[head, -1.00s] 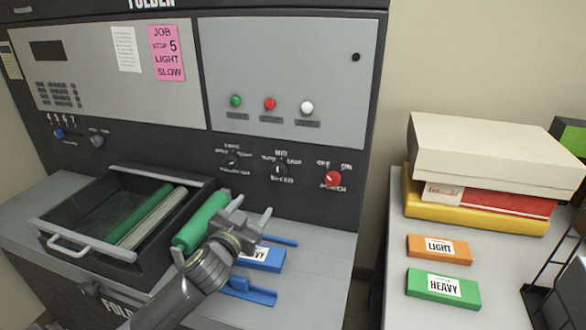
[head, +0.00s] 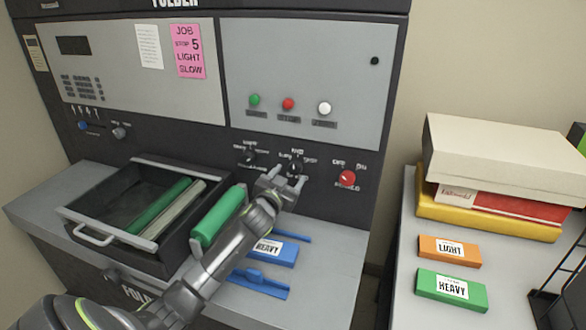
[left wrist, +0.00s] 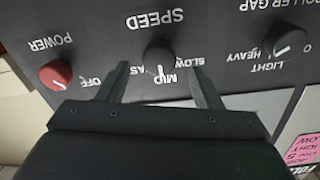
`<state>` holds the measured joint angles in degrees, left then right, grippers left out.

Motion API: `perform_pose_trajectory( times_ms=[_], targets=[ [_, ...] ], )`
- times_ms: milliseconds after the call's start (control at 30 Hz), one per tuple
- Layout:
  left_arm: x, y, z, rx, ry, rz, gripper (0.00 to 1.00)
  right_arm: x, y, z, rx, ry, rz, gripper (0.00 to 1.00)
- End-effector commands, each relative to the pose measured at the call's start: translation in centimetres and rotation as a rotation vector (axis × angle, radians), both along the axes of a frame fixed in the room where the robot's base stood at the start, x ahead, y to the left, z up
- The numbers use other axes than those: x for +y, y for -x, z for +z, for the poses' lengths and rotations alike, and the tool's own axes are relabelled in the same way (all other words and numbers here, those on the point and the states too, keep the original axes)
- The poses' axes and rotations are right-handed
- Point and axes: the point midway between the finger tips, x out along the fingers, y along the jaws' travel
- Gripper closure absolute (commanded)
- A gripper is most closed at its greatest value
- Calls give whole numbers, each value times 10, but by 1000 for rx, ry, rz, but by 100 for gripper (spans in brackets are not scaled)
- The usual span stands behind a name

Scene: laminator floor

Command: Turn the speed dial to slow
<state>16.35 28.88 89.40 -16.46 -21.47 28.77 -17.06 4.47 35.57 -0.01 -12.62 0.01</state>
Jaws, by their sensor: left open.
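The black speed dial (head: 295,168) is on the dark front panel of the folder machine, between the roller gap dial (head: 249,157) and the red power knob (head: 347,178). In the left wrist view the speed dial (left wrist: 159,57) appears upside down, with its white pointer toward MID, between SLOW and FAST. My left gripper (head: 284,178) is open at the panel, its fingers on either side of the speed dial in the left wrist view (left wrist: 160,80). I cannot tell whether they touch it. My right gripper is not in view. A pink job note (head: 188,51) reads stop 5, light, slow.
Green, red and white buttons sit above the dials. A side table at right holds boxes and LIGHT and HEAVY blocks.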

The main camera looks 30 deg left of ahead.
Motion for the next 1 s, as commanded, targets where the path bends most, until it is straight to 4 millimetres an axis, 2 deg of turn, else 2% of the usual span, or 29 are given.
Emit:
perform_pose_trajectory(
  times_ms=[100, 300, 733, 1000],
  targets=[
    [2, -15, 1, 0, 1, 0, 41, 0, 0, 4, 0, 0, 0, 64],
    [6, -31, 0, 0, 1, 0, 41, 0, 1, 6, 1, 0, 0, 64],
    [7, -37, 0, -1, 1, -1, 41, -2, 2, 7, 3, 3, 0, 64],
    [7, -36, 0, 0, 0, -1, 75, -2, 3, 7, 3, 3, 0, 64]
  ],
)
